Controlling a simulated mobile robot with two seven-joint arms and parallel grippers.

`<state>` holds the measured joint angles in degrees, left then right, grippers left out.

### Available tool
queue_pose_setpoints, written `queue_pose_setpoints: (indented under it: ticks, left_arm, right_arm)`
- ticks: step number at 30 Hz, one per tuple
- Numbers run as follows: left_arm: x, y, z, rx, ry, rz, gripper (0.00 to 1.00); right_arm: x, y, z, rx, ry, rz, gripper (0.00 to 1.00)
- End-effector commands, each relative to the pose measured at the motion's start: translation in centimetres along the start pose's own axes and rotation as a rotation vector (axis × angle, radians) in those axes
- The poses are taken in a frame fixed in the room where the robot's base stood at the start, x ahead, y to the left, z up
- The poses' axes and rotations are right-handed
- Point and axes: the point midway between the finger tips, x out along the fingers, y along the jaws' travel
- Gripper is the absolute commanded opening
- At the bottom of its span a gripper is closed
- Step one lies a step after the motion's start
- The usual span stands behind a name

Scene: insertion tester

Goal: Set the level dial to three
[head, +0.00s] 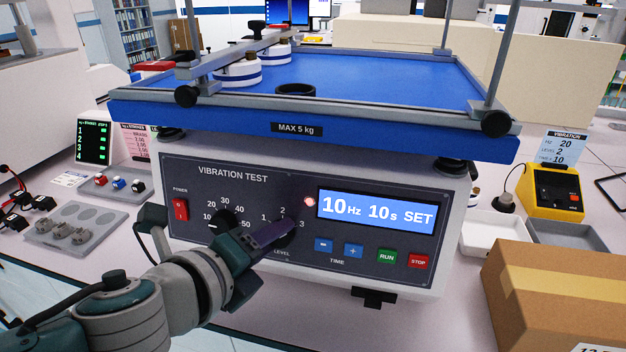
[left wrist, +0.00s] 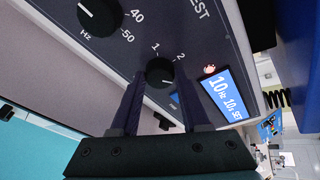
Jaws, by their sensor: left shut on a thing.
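The level dial (head: 287,232) is a small black knob on the dark front panel of the vibration tester, with 1, 2 and 3 printed around it. It also shows in the left wrist view (left wrist: 160,72), between my two fingers. My left gripper (head: 284,230) is shut on this dial, and its fingers hide part of it in the head view. I cannot tell for sure which number the dial points to. The 3 is hidden in the left wrist view. My right gripper is not in view.
The Hz dial (head: 223,220) and red power switch (head: 181,210) are left of the level dial. The display (head: 377,211) reads 10 Hz 10 s SET. Blue, green RUN (head: 387,257) and red STOP (head: 419,262) buttons lie to the right. A cardboard box (head: 560,290) stands at front right.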

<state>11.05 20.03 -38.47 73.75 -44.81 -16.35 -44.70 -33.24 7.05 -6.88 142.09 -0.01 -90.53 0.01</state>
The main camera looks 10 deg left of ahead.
Motion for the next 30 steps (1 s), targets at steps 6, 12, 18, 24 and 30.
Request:
queue_pose_setpoints:
  ticks: [6, 12, 18, 24, 30]
  left_arm:
    - [-0.04, -0.1, 0.01, 0.099, -0.007, 0.027, 0.0]
    - [0.0, -0.02, -0.06, 0.142, -0.009, 0.039, 0.0]
    - [0.02, 0.03, -0.08, 0.155, -0.01, 0.042, 0.0]
    - [0.02, 0.06, -0.09, 0.155, -0.01, 0.042, 0.0]
    - [0.01, 0.06, -0.09, 0.154, -0.01, 0.042, 0.59]
  right_arm:
    - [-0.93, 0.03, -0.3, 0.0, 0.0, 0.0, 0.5]
    - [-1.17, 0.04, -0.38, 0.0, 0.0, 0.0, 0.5]
    - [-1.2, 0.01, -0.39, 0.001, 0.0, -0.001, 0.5]
    - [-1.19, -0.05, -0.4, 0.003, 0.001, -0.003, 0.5]
    - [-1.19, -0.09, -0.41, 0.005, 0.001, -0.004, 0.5]
